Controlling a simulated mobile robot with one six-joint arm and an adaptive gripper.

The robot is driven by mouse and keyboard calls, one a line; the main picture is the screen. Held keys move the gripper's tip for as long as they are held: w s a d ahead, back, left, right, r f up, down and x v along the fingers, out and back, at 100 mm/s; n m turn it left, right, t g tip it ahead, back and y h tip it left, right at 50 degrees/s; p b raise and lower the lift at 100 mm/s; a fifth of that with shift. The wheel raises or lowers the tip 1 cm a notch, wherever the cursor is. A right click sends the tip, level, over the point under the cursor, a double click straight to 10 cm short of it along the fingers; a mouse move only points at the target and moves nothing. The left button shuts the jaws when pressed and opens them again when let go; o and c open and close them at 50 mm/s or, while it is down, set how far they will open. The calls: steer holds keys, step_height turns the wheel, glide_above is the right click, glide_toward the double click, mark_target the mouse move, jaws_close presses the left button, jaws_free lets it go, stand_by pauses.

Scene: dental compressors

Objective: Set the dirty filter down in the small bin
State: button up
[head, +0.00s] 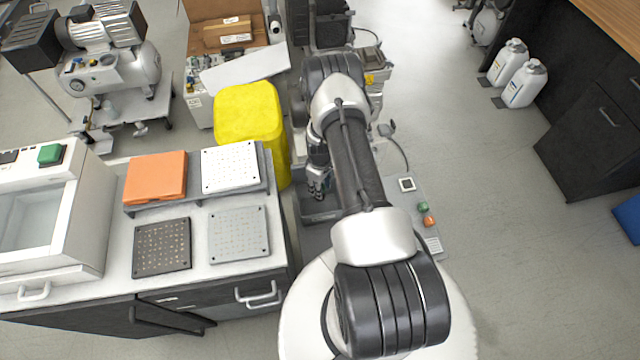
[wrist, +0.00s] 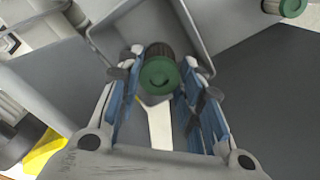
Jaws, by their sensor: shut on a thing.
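My gripper (wrist: 161,75) is shut on the dirty filter (wrist: 160,76), a short cylinder with a green cap and a dark pleated body. In the wrist view the blue-padded fingers stand on either side of it. The small bin (wrist: 189,25), a grey open box, is behind the filter, which overlaps its opening in the picture. I cannot tell how far the filter is above the bin floor. In the head view my gripper (head: 318,185) points down beside my arm, over a dark grey tray-like shape; the filter cannot be made out there.
A tall yellow bin (head: 250,112) and the bench with flat plates (head: 240,234) stand left of my gripper. Open floor lies right.

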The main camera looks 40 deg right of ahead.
step_height(320, 180, down, 10)
steer(key=b, duration=0.6)
steer(key=shift+f, duration=0.1)
steer(key=shift+f+b, duration=0.35)
steer(key=shift+b, duration=0.25)
steer(key=shift+s+f+b, duration=0.1)
steer(key=shift+f+b, duration=0.2)
steer(key=shift+b, duration=0.45)
stand_by(1.2)
steer(key=o, duration=1.1)
steer(key=shift+o, duration=0.5)
steer(key=o, duration=0.4)
